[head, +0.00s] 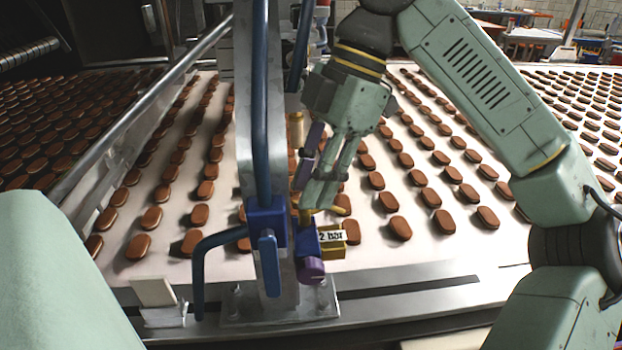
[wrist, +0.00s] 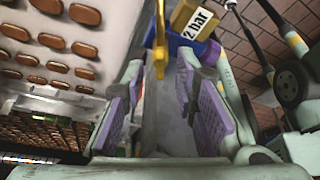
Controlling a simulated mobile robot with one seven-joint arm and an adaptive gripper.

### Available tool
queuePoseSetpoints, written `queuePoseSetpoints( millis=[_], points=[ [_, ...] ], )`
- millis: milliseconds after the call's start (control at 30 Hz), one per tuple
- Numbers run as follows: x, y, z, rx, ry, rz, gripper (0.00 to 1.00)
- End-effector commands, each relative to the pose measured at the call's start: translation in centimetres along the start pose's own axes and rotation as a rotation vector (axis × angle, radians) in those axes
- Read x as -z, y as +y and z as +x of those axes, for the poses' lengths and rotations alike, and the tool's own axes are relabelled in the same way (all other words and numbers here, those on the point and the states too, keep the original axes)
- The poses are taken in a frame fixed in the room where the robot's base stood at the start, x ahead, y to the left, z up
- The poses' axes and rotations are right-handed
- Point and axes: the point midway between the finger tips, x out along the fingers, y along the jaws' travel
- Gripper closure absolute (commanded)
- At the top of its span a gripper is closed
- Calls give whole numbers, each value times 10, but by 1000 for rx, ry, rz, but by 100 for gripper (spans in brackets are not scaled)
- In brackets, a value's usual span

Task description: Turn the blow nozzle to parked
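The blow nozzle looks to be the thin yellow piece by the metal post, partly hidden by my gripper in the head view (head: 340,204). In the wrist view the yellow nozzle (wrist: 160,48) stands between and just beyond my fingertips. My gripper (head: 316,184) comes down from above, at the right side of the post. In the wrist view my gripper (wrist: 162,92) has its two purple-padded fingers well apart, with no contact on the nozzle visible. I cannot tell a parked mark or position.
The metal post (head: 272,180) carries a blue block (head: 266,222), a blue lever, hoses and a purple knob (head: 311,268). A yellow "2 bar" block (head: 332,240) sits close to the nozzle. Rows of brown biscuits lie on the pale belt (head: 160,262) around it.

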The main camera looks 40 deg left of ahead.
Motion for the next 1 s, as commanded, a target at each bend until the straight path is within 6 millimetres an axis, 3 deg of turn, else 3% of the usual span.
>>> queuePoseSetpoints(
  millis=[333, 733, 1000],
  points=[
    [0, 0, 4, 0, 0, 0, 73],
    [0, 0, 4, 0, 0, 0, 100],
    [0, 0, 4, 0, 0, 0, 100]
  ],
)
